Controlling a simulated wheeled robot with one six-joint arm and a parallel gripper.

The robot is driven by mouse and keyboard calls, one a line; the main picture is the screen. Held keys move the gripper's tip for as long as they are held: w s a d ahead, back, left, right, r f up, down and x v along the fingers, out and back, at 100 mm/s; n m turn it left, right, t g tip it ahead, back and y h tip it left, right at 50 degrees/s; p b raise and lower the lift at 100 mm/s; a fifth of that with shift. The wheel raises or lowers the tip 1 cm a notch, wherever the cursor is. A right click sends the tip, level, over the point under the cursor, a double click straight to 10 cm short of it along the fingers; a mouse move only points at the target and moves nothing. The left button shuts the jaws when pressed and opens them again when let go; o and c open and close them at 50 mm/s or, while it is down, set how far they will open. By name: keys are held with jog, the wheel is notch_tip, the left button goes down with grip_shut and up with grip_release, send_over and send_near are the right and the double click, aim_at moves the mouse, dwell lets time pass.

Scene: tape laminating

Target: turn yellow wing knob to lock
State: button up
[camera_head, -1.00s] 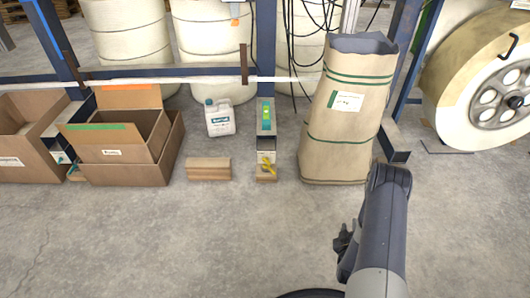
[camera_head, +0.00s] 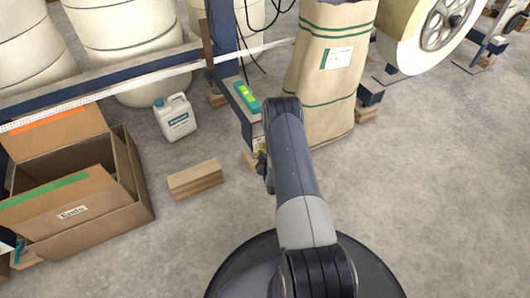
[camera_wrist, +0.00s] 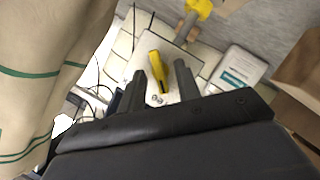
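A yellow wing-shaped part (camera_wrist: 199,9), which looks like the wing knob, shows at the top edge of the wrist view, beyond my fingertips and apart from them. A longer yellow piece (camera_wrist: 157,65) with a dark end lies on a pale surface between and beyond the fingers; I cannot tell what it is. My gripper (camera_wrist: 162,76) has its two fingers apart with nothing clasped. In the head view my arm covers the gripper and most of the post's lower front, so the knob is hidden there.
A teal and yellow-green tool (camera_head: 247,97) lies on the post's foot. A paper sack (camera_head: 330,70) stands close on the right. A white jug (camera_head: 175,118), a wooden block (camera_head: 195,180) and cardboard boxes (camera_head: 140,205) are on the left. Open floor lies in front.

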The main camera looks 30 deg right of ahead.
grip_shut()
dwell(0.3)
jog(key=shift+d+m, duration=0.1)
jog(key=shift+m, duration=0.2)
jog(key=m+y, duration=0.2)
jog(key=m, duration=0.2)
jog(key=m+y, duration=0.3)
jog(key=d+m+y, duration=0.1)
jog(key=m+y, duration=0.2)
jog(key=m, duration=0.1)
jog(key=shift+m, duration=0.3)
dwell(0.5)
jog(key=shift+d, duration=0.1)
dwell(0.4)
